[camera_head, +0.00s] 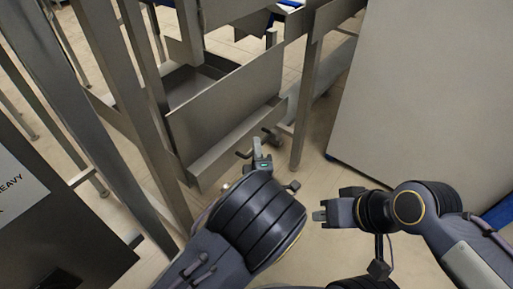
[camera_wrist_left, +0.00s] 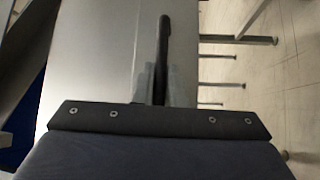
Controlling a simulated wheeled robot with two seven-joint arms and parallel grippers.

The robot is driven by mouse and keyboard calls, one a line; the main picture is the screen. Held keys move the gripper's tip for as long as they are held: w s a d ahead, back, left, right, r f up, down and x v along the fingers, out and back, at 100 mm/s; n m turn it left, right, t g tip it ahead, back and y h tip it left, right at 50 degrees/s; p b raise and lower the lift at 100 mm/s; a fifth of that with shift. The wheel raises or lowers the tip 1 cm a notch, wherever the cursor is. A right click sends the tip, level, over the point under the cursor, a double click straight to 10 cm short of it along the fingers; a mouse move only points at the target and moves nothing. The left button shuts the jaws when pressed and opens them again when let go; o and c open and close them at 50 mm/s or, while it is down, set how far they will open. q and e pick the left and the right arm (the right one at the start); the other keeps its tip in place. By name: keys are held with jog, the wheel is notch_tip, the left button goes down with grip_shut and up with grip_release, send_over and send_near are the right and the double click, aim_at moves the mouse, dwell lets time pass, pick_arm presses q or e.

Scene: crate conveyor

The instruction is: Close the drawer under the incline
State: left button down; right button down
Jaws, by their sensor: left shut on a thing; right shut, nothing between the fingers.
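The grey metal drawer (camera_head: 232,98) stands under the frame in the head view, and its hollow inside shows behind the tall front panel, so it is open. A dark bar handle (camera_head: 243,154) sticks out at its lower front. It also shows in the left wrist view as a black handle (camera_wrist_left: 163,48) between the fingers. My left gripper (camera_head: 258,148) is shut on this handle; my own wrist hides part of it. My right gripper (camera_head: 319,215) is shut and empty, right of the drawer and apart from it.
Metal posts (camera_head: 170,140) of the frame stand left of the drawer. A large pale panel (camera_head: 415,95) stands at the right. A dark box with lettering (camera_head: 35,225) is at the lower left. Bare tiled floor (camera_head: 318,165) lies between drawer and panel.

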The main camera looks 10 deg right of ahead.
aim_at(244, 146)
pick_arm(q)
jog(key=w+a, duration=0.1)
jog(key=w+a+p, duration=0.1)
jog(key=w, duration=0.1)
jog(key=shift+w+a, duration=0.25)
jog(key=shift+a, duration=0.15)
jog(key=c, duration=1.5)
grip_release()
jog(key=shift+a+f, duration=0.1)
jog(key=s+p, duration=0.1)
jog(key=s, duration=0.6)
jog(key=shift+s+a+f+p, duration=0.35)
jog(key=shift+s, duration=0.05)
